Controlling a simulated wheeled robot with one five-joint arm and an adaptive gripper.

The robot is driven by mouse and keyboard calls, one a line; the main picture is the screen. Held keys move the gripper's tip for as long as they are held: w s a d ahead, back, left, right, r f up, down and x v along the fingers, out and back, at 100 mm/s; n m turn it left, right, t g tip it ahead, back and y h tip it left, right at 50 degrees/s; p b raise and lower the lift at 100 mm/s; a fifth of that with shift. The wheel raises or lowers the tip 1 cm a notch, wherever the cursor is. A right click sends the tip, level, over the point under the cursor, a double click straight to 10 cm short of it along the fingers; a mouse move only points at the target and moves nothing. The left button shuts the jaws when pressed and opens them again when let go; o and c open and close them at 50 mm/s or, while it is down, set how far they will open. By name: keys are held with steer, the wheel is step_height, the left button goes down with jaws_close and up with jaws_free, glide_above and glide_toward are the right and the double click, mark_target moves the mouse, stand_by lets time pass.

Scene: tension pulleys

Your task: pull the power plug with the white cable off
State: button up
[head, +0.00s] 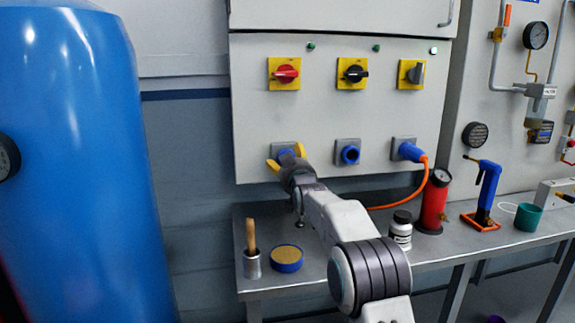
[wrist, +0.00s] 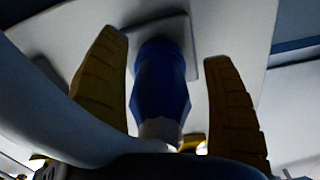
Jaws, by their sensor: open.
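The blue power plug (wrist: 160,85) sits in a grey wall socket (wrist: 183,30), at the lower left of the panel in the head view. A pale collar shows at the plug's near end. A broad pale curved band (wrist: 50,118) at the left of the wrist view looks like its white cable, very close to the camera. My gripper (head: 286,157) is open, with one yellow finger on each side of the plug. In the wrist view, gaps show between the plug and both fingers. In the head view my arm hides most of the plug and any cable.
An empty blue socket (head: 348,154) and a plug with an orange cable (head: 409,151) are to the right. Below, the metal bench (head: 262,213) holds a brush in a cup (head: 252,252), a round tin (head: 286,258), a white bottle (head: 401,230) and a red cylinder (head: 433,203).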

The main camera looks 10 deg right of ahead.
steer(key=shift+o, duration=0.2)
steer(key=c, duration=1.4)
steer(key=shift+o, duration=0.2)
steer(key=shift+s+f+b, duration=0.1)
steer(key=shift+s+b, duration=0.05)
steer(key=shift+b, duration=0.25)
steer(key=shift+s+b, duration=0.3)
steer(key=shift+s, duration=0.05)
steer(key=shift+s+b, duration=2.45)
steer(key=shift+b, duration=0.25)
